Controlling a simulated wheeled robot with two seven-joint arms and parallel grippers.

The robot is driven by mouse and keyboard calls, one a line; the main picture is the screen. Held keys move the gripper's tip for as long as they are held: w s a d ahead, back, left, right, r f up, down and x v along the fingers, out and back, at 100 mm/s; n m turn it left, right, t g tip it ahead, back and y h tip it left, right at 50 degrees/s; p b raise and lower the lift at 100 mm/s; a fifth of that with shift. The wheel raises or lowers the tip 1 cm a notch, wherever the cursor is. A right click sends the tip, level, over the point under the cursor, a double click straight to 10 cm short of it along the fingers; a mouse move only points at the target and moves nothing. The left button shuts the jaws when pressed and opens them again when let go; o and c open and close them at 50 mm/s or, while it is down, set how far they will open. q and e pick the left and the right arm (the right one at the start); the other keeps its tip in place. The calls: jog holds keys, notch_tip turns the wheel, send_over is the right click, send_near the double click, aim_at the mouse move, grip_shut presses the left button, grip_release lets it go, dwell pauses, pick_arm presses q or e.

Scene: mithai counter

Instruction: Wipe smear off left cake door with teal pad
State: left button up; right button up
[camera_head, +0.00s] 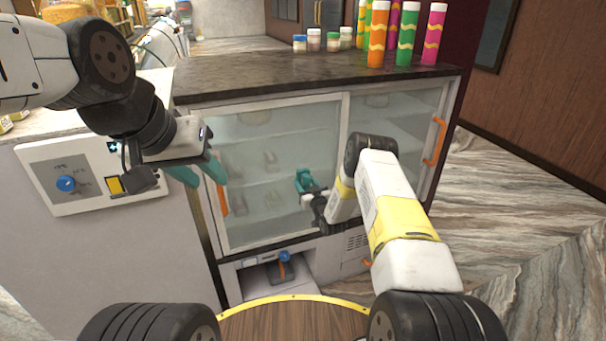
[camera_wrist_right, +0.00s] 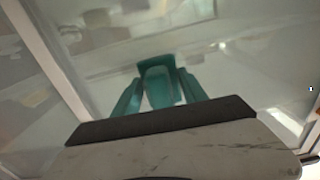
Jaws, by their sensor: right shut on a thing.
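The left cake door (camera_head: 275,130) is a glass pane in a pale frame with an orange handle (camera_head: 222,200) at its left edge. My right gripper (camera_head: 305,181) is in front of this door's lower right part, shut on the teal pad (camera_wrist_right: 158,84). In the right wrist view the pad sits between the teal fingers, facing the glass; I cannot tell whether it touches. My left gripper (camera_head: 199,173) is open and empty, with its teal fingers apart near the door's left edge, above the handle. I cannot make out a distinct smear among the glass reflections.
The right glass door (camera_head: 400,120) has an orange handle (camera_head: 434,142). Colourful tubes (camera_head: 406,35) and small jars (camera_head: 314,40) stand on the dark counter top (camera_head: 250,75). A control panel (camera_head: 95,178) with a blue knob is at the left. An open recess (camera_head: 280,275) lies below the doors.

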jog(key=shift+v, duration=2.85)
jog(key=shift+s, duration=0.1)
jog(key=v, duration=0.2)
jog(key=shift+s+d, duration=0.15)
jog(key=shift+s, duration=0.2)
send_near(288, 181)
jog(key=shift+x, duration=2.4)
jog(key=shift+x, duration=0.8)
